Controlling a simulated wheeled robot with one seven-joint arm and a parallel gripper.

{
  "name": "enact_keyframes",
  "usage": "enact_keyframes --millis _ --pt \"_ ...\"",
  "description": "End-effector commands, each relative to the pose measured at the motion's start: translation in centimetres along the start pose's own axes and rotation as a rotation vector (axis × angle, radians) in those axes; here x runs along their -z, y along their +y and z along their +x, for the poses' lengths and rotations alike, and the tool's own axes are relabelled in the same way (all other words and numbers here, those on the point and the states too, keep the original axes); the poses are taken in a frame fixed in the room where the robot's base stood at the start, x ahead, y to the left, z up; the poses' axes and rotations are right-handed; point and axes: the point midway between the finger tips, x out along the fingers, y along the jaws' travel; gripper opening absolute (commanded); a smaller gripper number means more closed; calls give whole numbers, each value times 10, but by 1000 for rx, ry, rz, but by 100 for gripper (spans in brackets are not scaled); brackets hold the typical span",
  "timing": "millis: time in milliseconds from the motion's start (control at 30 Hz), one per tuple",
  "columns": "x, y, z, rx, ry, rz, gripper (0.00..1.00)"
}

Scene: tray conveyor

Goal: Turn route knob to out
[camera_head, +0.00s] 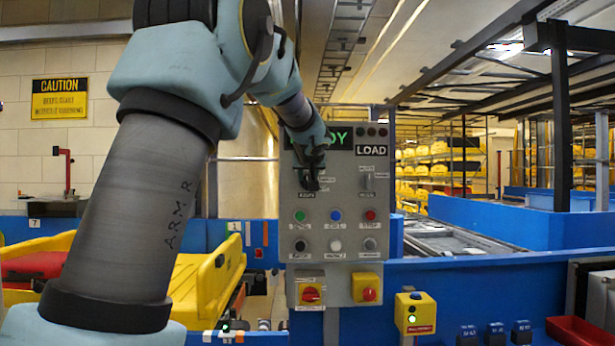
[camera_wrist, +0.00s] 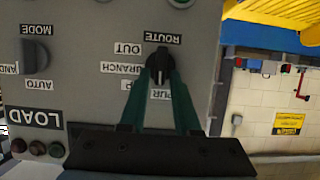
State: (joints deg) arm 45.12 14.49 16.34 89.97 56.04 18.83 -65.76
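The route knob (camera_wrist: 158,66) is a small black knob on the grey control panel (camera_head: 329,262). The wrist view is upside down. There the ROUTE label is above the knob, with OUT (camera_wrist: 128,48), BRANCH (camera_wrist: 120,68) and SPUR labels at its left and below. My gripper (camera_wrist: 160,78) reaches the panel with its two teal fingertips on either side of the knob, apparently closed on it. In the head view my gripper (camera_head: 311,178) covers most of the knob. Which label the knob points at is not clear.
The mode knob (camera_wrist: 36,56) and LOAD display (camera_head: 371,150) are beside the route knob. Several push buttons (camera_head: 335,216) sit below it. A red-yellow switch (camera_head: 310,292) and red stop button (camera_head: 368,288) are at the panel's bottom. Blue conveyor walls (camera_head: 465,285) flank the panel.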

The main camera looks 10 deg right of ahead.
Motion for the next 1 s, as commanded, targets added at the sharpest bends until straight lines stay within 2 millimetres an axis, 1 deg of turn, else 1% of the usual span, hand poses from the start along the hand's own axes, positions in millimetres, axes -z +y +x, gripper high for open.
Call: enact_keyframes --millis 33,200,233,267,767,1000 --pt "0 0 0 0 0 0 24" --pt "0 0 0 0 0 0 5" --pt "0 0 0 0 0 0 1" --pt "0 0 0 0 0 0 0" --pt "-1 0 0 3 0 7 0" --pt "-4 2 1 34 1 82 0"
